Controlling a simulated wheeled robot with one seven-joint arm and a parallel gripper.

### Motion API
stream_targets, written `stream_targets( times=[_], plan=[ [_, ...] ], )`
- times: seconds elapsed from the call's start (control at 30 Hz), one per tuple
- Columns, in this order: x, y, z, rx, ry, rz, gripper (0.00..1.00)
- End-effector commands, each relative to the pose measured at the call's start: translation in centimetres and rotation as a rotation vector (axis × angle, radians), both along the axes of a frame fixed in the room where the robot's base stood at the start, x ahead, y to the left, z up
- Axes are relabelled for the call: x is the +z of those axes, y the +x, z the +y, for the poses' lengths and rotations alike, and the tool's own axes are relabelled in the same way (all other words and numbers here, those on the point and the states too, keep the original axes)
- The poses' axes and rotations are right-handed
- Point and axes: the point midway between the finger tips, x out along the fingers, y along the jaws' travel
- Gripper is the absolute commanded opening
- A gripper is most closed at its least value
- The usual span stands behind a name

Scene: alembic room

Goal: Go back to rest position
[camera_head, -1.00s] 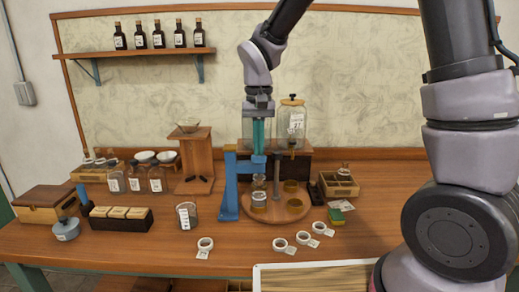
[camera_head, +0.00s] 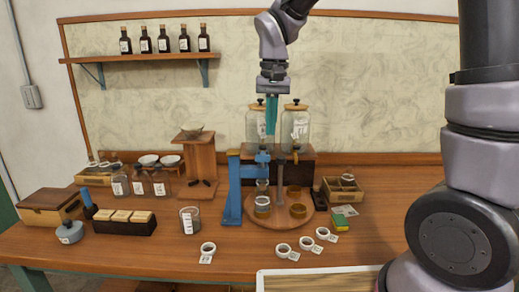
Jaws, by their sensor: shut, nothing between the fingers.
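My gripper (camera_head: 271,115) is shut and empty, its teal fingers pointing down. It hangs in the air above the blue press stand (camera_head: 234,190), in front of two glass jars with black-knobbed lids, the left jar (camera_head: 256,124) and the right jar (camera_head: 296,130). The fingers overlap the left jar in the picture; I cannot tell the depth between them. My arm comes in from the top right.
The wooden table (camera_head: 360,240) holds a round wooden board (camera_head: 310,213) with small jars, white tape rolls (camera_head: 283,250), a glass beaker (camera_head: 190,220), a dark block rack (camera_head: 125,227) and a wooden box (camera_head: 48,208). A bottle shelf (camera_head: 140,57) hangs at upper left. The air around my gripper looks clear.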

Motion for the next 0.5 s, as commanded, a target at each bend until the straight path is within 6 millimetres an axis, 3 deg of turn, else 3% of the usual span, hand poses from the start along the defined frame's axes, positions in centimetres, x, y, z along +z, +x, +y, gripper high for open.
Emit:
stream_targets(
  times=[0.2,0.5],
  plan=[
    [5.5,-1.7,-8.0,-0.100,0.114,-0.137,0.00],
    [9.7,-7.3,-17.1,-0.230,0.219,-0.381,0.00]
  ],
)
